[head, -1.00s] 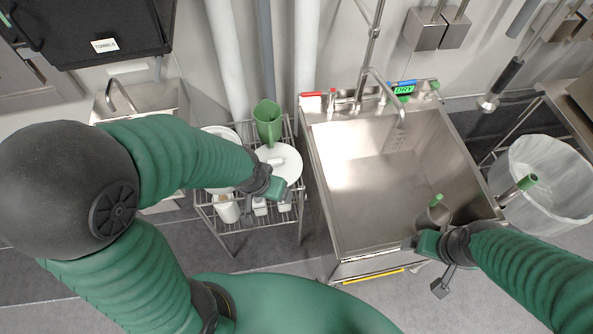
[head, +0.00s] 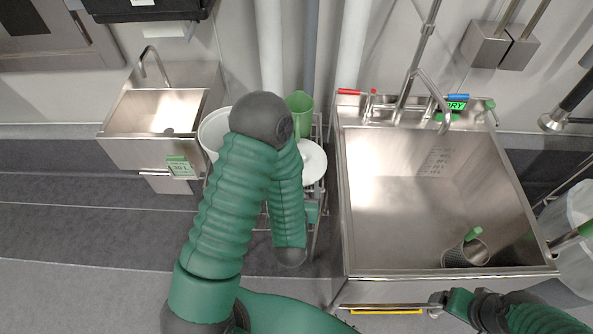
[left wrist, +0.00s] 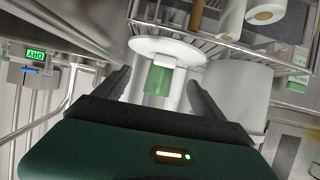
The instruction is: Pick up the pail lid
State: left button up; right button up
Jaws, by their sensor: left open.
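The pail lid (head: 314,163) is a white round disc on the wire rack, partly covered by my left arm in the head view. In the left wrist view the lid (left wrist: 188,49) lies ahead, between and beyond the spread fingers of my left gripper (left wrist: 160,88). The gripper is open, with nothing held between its fingertips. In the head view the left fingers are hidden. My right gripper (head: 437,304) is at the sink's front edge, and its jaws are too small to read.
The white pail (head: 212,128) and the green jug (head: 299,102) stand beside the lid on the rack. A large steel sink (head: 390,225) is to the right, holding a mesh cup with a green handle (head: 465,250). A smaller sink (head: 150,110) is to the left.

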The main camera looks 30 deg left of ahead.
pick_arm(q)
jog(key=shift+n+t+y, duration=0.3)
jog(key=shift+y, duration=0.2)
jog(key=x, duration=0.4)
jog(key=a+b+x, duration=0.1)
jog(key=x, duration=0.2)
jog(key=s+x, duration=0.1)
jog(key=x, duration=0.3)
jog(key=shift+w+a+f+b, duration=0.1)
jog(key=shift+a+f+b, duration=0.25)
jog(key=shift+a, duration=0.15)
jog(key=shift+w+d, duration=0.1)
jog(key=shift+w, duration=0.25)
jog(key=w, duration=0.2)
jog(key=shift+w+f, duration=0.1)
jog(key=shift+w, duration=0.15)
jog(key=shift+x, duration=1.15)
jog(key=shift+a+f, duration=0.2)
jog(key=shift+a, duration=0.25)
jog(key=shift+c, duration=1)
jog(key=shift+d+r, duration=0.1)
jog(key=shift+d, duration=0.25)
jog(key=c, duration=1.2)
jog(key=shift+a, duration=0.15)
jog(key=shift+c, duration=0.4)
pick_arm(e)
jog(key=f, duration=0.3)
jog(key=shift+d, duration=0.35)
